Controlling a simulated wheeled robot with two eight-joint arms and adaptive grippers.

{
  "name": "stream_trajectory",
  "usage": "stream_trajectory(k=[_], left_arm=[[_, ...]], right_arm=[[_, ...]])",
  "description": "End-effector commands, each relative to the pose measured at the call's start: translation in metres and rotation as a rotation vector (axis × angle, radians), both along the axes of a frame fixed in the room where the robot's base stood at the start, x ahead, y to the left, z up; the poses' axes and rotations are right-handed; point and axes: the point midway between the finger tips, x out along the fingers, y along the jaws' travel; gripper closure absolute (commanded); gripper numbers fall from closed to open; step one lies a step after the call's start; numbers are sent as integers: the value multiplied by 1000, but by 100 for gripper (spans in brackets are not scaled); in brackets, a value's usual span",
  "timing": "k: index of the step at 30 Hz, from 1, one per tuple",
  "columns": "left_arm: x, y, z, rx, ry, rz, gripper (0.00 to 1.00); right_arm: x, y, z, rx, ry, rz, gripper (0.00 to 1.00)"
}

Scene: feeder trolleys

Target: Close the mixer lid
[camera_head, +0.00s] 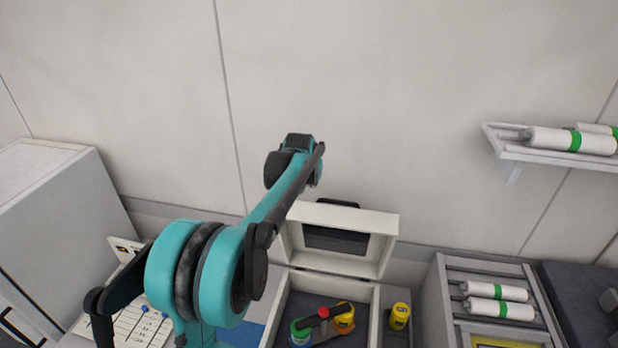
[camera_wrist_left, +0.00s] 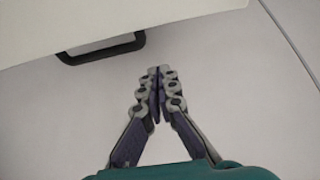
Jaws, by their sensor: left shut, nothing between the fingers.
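The mixer (camera_head: 372,312) is an open white box in the lower middle of the head view. Its white lid (camera_head: 372,222) stands raised at the back, with a dark recessed panel facing me. A black handle (camera_head: 338,203) shows at the lid's top edge. In the left wrist view the lid (camera_wrist_left: 120,14) fills the upper left, with the handle (camera_wrist_left: 105,52) below its edge. My left gripper (camera_wrist_left: 160,75) is shut and empty, just right of the handle and apart from it. In the head view its fingers are hidden behind my wrist. My right gripper is in neither view.
Green- and yellow-topped containers (camera_head: 343,318) sit inside the mixer. A trolley with white rolls (camera_head: 498,291) is at the right, and a shelf (camera_head: 510,150) hangs above. A grey cabinet (camera_head: 50,215) stands left. The wall is close behind the lid.

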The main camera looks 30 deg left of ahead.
Motion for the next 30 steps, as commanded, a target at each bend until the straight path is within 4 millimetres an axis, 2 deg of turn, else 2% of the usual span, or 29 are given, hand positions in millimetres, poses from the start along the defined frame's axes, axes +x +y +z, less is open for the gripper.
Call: stream_trajectory(k=[4,9,13,30], left_arm=[[17,4,-25,0,0,0,100],[-9,-2,-30,0,0,0,100],[-18,-5,-33,0,0,0,100],[-25,-7,-36,4,-14,0,100]], right_arm=[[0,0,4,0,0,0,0],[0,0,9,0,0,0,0],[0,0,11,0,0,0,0],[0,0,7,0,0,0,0]])
